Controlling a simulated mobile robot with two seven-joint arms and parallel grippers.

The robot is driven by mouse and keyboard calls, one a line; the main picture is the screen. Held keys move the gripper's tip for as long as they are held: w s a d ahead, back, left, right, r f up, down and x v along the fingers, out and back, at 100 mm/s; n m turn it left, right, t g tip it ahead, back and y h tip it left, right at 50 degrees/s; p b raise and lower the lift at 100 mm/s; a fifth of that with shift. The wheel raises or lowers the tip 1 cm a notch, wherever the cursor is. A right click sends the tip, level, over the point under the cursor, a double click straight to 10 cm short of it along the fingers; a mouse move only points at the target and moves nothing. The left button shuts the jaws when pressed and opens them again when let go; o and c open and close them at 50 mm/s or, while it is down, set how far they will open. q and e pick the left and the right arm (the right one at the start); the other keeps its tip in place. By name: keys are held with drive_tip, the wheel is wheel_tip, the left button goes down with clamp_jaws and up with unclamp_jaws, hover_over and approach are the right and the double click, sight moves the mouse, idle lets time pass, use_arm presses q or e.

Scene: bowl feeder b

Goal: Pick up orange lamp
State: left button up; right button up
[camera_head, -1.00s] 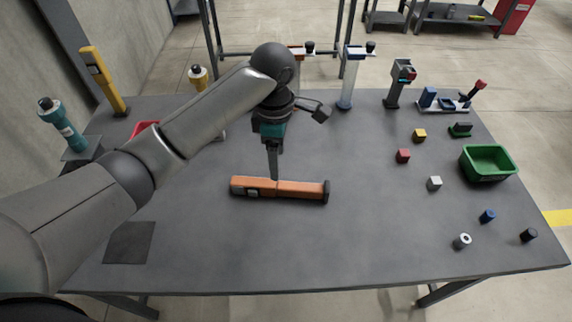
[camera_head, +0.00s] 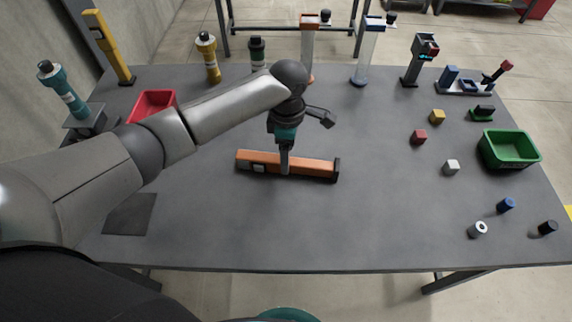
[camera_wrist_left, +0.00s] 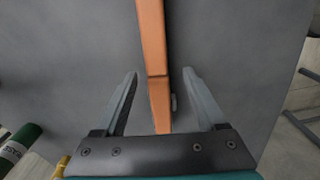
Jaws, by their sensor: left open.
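The orange lamp (camera_head: 312,168) is a long orange bar with a dark end, lying flat on the grey table. It also shows in the left wrist view (camera_wrist_left: 153,60), running lengthwise between the fingers. My left gripper (camera_head: 285,170) is over the lamp's middle, pointing down. In the left wrist view my left gripper (camera_wrist_left: 160,95) is open, with one finger on each side of the lamp and visible gaps between. The depth of the fingertips against the table is hard to tell. My right gripper does not show.
A red bin (camera_head: 152,104) stands at the back left, partly behind my arm. A green bin (camera_head: 509,148) and several small blocks are at the right. Several upright devices line the back edge. The table's front middle is clear.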

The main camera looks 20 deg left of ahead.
use_arm(q)
wheel_tip(320, 180, down, 4)
drive_tip(key=shift+w+r+b, duration=0.1)
drive_tip(key=shift+w+b, duration=0.05)
drive_tip(key=shift+b, duration=0.4)
clamp_jaws()
idle(0.3)
